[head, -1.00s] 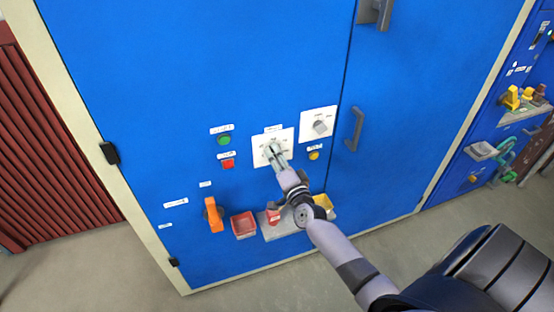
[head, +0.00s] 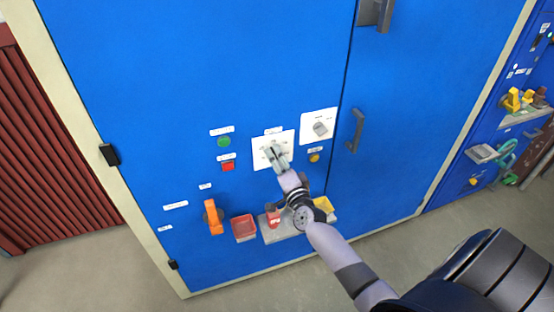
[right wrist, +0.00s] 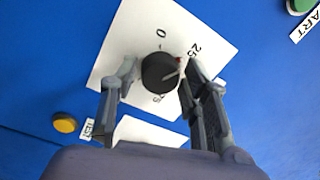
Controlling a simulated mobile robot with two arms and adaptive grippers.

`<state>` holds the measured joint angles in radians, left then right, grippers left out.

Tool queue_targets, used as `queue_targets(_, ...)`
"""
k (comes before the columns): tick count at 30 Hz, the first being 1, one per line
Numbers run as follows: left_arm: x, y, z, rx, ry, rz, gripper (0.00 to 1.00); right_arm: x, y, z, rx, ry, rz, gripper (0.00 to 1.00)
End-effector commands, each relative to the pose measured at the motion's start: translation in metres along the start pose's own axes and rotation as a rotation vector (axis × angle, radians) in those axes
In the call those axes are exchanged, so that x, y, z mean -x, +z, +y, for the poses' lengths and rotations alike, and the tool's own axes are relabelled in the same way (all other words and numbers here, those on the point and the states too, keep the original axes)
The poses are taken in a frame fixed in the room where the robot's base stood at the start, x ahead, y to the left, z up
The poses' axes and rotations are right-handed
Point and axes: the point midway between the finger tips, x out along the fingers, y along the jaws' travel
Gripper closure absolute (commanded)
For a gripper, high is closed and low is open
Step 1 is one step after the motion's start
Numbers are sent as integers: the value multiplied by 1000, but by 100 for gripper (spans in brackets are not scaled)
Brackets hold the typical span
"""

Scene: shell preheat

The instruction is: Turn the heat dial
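A dark round dial (right wrist: 158,70) with a pointer line sits on a white plate (right wrist: 125,30) marked 0, 25 and 75, in the right wrist view. The pointer line is toward the right, near the 25 side. In the head view this plate (head: 287,136) is on the blue cabinet door, its dial mostly hidden by my gripper. My right gripper (head: 274,150) is at the plate. In the right wrist view its two fingers (right wrist: 157,82) stand apart on either side of the dial. A gap shows at the left finger; contact at the right finger is unclear. My left gripper is out of view.
A second white plate with a grey knob (head: 320,128) is at upper right. A green button (head: 224,142), a red button (head: 228,167) and a yellow button (head: 314,158) are near.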

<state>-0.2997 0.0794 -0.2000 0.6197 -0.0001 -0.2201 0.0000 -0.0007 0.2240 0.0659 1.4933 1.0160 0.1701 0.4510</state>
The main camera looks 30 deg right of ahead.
Motion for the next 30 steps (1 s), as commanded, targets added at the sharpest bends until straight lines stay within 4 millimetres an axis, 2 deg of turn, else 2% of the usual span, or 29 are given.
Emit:
queue_targets(4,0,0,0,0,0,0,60,0,0,0,0,0,0,47)
queue_targets(12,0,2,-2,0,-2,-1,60,0,0,0,1,0,0,47)
queue_targets(16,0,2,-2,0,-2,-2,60,9,1,1,1,1,-1,47)
queue_targets(20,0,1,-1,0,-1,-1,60,30,1,1,0,3,-1,47)
queue_targets(30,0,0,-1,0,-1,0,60,97,0,1,2,2,-2,47)
